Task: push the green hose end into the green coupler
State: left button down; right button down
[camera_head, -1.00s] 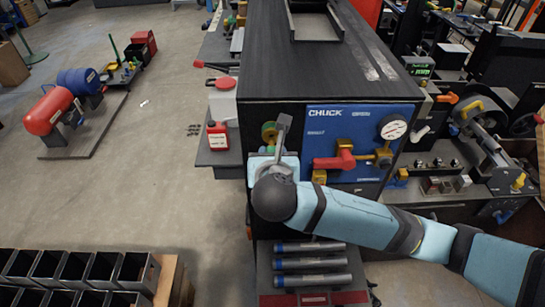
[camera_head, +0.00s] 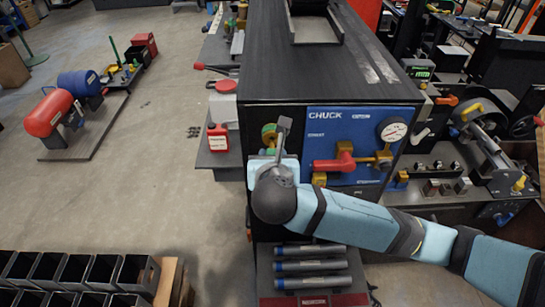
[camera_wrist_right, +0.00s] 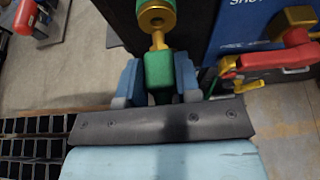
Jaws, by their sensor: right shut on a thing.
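The green coupler (camera_wrist_right: 156,14) with its brass ring shows at the top of the right wrist view. It also shows in the head view (camera_head: 268,132), at the left edge of the blue panel. My right gripper (camera_wrist_right: 157,80) is shut on the green hose end (camera_wrist_right: 158,70), with one blue finger on each side. A brass stem (camera_wrist_right: 158,42) runs from the hose end up to the coupler's ring. The two line up closely, but I cannot tell how deep the stem sits. In the head view my right wrist hides the hose end. My left gripper is not in view.
The blue chuck panel (camera_head: 335,125) has a red lever (camera_head: 334,162) and a gauge (camera_head: 393,129) just right of the coupler. Grey cylinders (camera_head: 310,266) lie below my arm. Black bins (camera_head: 75,270) stand at the lower left.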

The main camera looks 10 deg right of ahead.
aim_at(272, 148)
jog(key=shift+w+d+r, duration=0.1)
jog(key=shift+w+d, duration=0.1)
jog(key=shift+w, duration=0.65)
jog(key=shift+w+d, duration=0.2)
jog(key=shift+w, duration=0.6)
jog(key=c, duration=0.7)
grip_release()
jog(key=shift+w, duration=0.1)
jog(key=shift+c, duration=0.2)
jog(key=b+v, duration=0.2)
jog(key=v, duration=1.2)
jog(key=shift+w, duration=0.15)
